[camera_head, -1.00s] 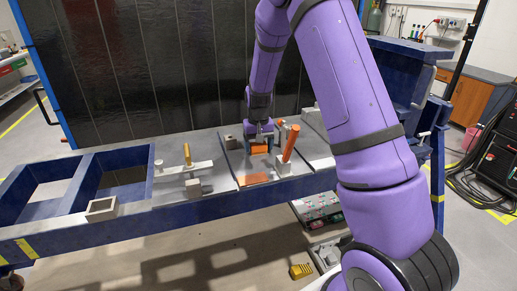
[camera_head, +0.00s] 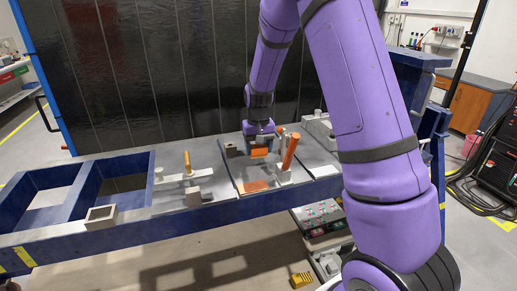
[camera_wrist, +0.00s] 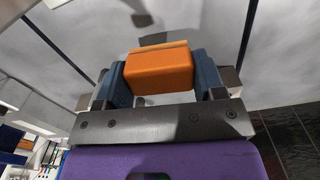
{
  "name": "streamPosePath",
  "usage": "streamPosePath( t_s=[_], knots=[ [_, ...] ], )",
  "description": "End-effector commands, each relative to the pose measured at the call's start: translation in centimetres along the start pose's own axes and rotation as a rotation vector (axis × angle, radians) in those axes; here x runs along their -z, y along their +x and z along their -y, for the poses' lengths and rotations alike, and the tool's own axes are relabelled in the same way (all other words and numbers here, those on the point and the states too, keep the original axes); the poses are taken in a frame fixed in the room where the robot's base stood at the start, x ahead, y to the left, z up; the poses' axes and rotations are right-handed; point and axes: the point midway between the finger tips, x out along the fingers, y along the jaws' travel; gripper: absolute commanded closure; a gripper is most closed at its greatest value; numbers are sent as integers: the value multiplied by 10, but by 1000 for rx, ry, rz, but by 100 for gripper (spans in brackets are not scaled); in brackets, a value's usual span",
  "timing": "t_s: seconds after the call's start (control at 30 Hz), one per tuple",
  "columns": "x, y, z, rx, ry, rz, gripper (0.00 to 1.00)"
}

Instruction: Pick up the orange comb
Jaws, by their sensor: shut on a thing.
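My gripper (camera_head: 260,146) is shut on an orange block-shaped piece (camera_head: 259,153), which I take to be the orange comb. In the wrist view the piece (camera_wrist: 158,70) sits between the two blue fingers of my gripper (camera_wrist: 160,84), one on each side. No teeth can be made out on it. In the head view it hangs from my downward-pointing gripper over the grey bench plate, behind a flat orange patch (camera_head: 255,186). I cannot tell how far it is above the plate.
An orange post (camera_head: 290,151) stands close to the right of my gripper. A small dark block (camera_head: 231,150) is to the left. A yellow upright (camera_head: 187,161) stands on a grey fixture further left. A tall dark panel (camera_head: 150,75) rises behind the bench (camera_head: 165,208).

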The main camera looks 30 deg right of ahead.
Motion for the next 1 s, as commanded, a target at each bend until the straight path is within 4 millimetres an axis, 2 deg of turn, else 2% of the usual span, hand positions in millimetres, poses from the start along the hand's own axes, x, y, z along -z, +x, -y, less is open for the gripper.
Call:
streamPosePath(
  t_s=[0.3,0.6,0.8,1.0],
  knots=[
    [-59,-6,12,0,-2,-1,60],
    [-106,-10,22,0,-1,-1,60],
    [-125,-12,26,0,0,-1,60],
    [-130,-12,27,0,0,-2,60]
  ],
)
